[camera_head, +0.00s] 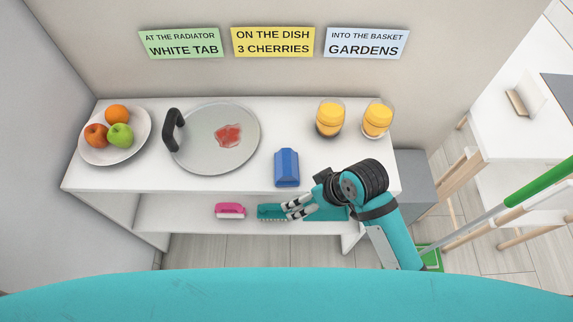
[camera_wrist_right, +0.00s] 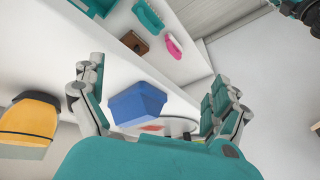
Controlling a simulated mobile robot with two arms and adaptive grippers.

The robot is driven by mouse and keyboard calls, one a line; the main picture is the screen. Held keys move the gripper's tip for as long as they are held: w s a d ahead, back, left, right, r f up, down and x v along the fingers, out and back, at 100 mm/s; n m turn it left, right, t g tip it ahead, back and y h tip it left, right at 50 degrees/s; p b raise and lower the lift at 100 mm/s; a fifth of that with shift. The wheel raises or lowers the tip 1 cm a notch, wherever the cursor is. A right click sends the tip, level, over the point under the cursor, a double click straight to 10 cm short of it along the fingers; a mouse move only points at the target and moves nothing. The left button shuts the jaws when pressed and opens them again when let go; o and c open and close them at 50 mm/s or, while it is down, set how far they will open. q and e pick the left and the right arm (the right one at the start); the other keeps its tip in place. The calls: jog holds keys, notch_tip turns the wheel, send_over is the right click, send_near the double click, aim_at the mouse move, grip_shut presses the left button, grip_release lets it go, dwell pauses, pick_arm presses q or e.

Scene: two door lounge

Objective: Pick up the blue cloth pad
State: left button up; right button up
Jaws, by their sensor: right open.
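The blue cloth pad (camera_head: 287,167) is a small blue block on the white top of the shelf unit (camera_head: 235,182), near its front edge. It also shows in the right wrist view (camera_wrist_right: 137,104), between and beyond my spread fingers. My right gripper (camera_head: 291,207) is open and empty, in front of the pad and slightly to its right in the head view. In the wrist view the gripper (camera_wrist_right: 158,80) is apart from the pad. My left gripper is not in view.
A fruit plate (camera_head: 88,152) is further left. Two yellow-filled glasses (camera_head: 329,117) (camera_head: 377,119) stand right. A pink brush (camera_head: 230,210) is on the lower shelf.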

jog(key=w+a+r+n+g, duration=0.2)
jog(key=w+a+r+n, duration=0.45)
jog(key=a+r, duration=0.25)
jog(key=w+d+r+n+h, duration=0.3)
jog(key=w+r+n+h, duration=0.15)
jog(key=r, duration=0.35)
jog(key=p, duration=0.2)
send_over(287, 162)
jog(key=shift+g, duration=0.4)
jog(key=f, duration=1.1)
jog(key=shift+w+f, duration=0.2)
jog(key=shift+f, duration=0.05)
notch_tip(287, 162, down, 4)
jog(key=shift+s+f+p, duration=0.1)
jog(key=shift+s+p, duration=0.05)
jog(key=shift+p, duration=0.6)
jog(key=shift+f, duration=0.5)
jog(key=c, duration=1.2)
jog(key=shift+o, duration=0.2)
jog(key=shift+r, duration=0.15)
